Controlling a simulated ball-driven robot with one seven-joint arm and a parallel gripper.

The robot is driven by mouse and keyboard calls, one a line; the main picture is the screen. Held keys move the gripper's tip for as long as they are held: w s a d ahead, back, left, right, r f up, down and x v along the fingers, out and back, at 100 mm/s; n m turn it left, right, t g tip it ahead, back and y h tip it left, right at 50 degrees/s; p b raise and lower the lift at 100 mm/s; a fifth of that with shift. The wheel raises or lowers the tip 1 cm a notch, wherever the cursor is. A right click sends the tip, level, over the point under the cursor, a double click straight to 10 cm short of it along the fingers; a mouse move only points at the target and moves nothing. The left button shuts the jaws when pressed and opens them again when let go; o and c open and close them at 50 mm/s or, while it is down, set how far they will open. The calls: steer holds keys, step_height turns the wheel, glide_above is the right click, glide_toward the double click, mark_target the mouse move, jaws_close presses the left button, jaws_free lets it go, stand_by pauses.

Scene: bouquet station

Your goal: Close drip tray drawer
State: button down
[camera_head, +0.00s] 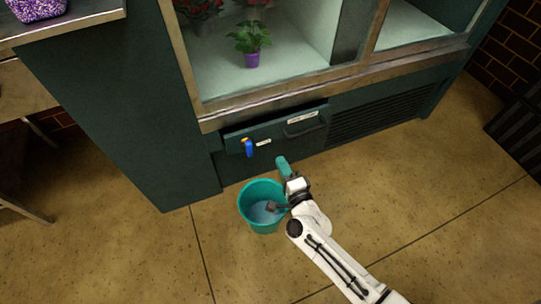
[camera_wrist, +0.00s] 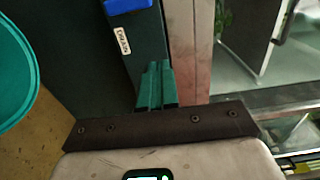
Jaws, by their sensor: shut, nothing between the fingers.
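My gripper (camera_head: 283,165) has teal fingers, shut and empty, just below and in front of the drawer. In the wrist view the shut fingertips (camera_wrist: 156,72) are close to the drawer front (camera_wrist: 148,40); I cannot tell whether they touch it.
A teal bucket (camera_head: 262,222) with liquid in it stands on the floor just below my gripper, near my wrist. A vented grille (camera_head: 380,115) is right of the drawer. A purple-potted plant (camera_head: 251,58) stands inside the cabinet.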

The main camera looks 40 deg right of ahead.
mark_target(263, 129)
steer(key=b+x, duration=0.4)
steer(key=x, duration=0.7)
steer(key=shift+w+d+f+b, duration=0.1)
steer(key=shift+w+f+b, duration=0.05)
steer(key=shift+w+b, duration=0.25)
steer(key=shift+w+d, duration=0.15)
steer(key=shift+w, duration=0.25)
